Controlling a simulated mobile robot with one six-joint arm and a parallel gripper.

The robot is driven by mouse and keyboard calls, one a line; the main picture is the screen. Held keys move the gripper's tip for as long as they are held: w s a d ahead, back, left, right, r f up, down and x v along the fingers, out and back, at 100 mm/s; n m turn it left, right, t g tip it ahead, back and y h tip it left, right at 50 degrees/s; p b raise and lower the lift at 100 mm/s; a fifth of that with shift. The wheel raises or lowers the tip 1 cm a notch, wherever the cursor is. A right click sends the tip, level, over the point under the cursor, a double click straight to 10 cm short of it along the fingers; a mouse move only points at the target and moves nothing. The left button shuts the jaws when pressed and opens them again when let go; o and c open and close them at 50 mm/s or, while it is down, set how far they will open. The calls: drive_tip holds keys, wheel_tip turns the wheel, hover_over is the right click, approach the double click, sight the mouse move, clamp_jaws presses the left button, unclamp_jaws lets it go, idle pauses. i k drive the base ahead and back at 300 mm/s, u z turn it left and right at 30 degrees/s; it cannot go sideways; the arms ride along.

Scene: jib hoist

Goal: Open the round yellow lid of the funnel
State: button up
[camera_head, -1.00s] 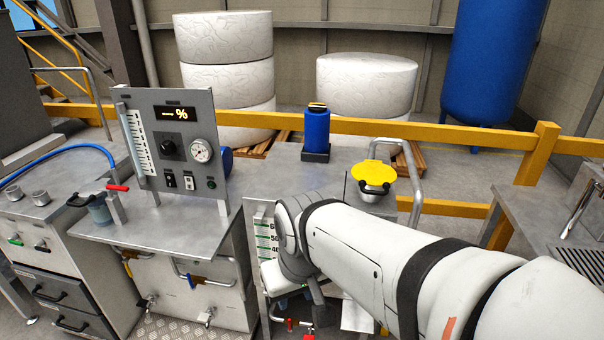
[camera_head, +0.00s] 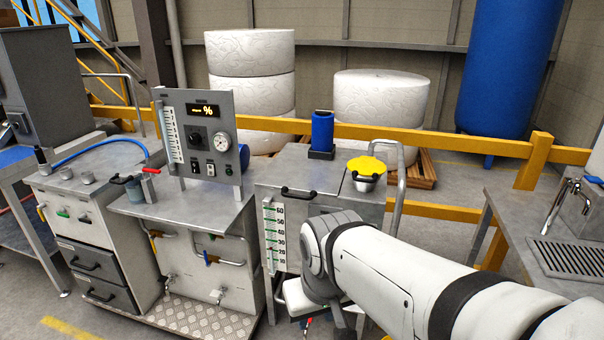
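The round yellow lid (camera_head: 367,164) lies closed on the metal funnel (camera_head: 366,184), which stands at the right end of the grey tank top. A dark handle shows at the lid's front edge. My arm comes in from the lower right, in front of the tank and below the lid. My gripper is not clearly seen; its end is hidden behind or below my arm's white wrist, and I cannot make out its fingers. My arm is apart from the lid in the picture.
A blue container (camera_head: 322,132) stands on the tank top left of the funnel. A curved metal rail (camera_head: 400,185) rises right of it. A control panel (camera_head: 197,140) stands to the left. A yellow barrier (camera_head: 450,143) runs behind. A metal bench (camera_head: 535,215) is at right.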

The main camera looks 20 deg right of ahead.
sight(362, 165)
drive_tip(key=z, duration=0.15)
drive_tip(key=i, duration=0.9)
drive_tip(key=u, duration=0.05)
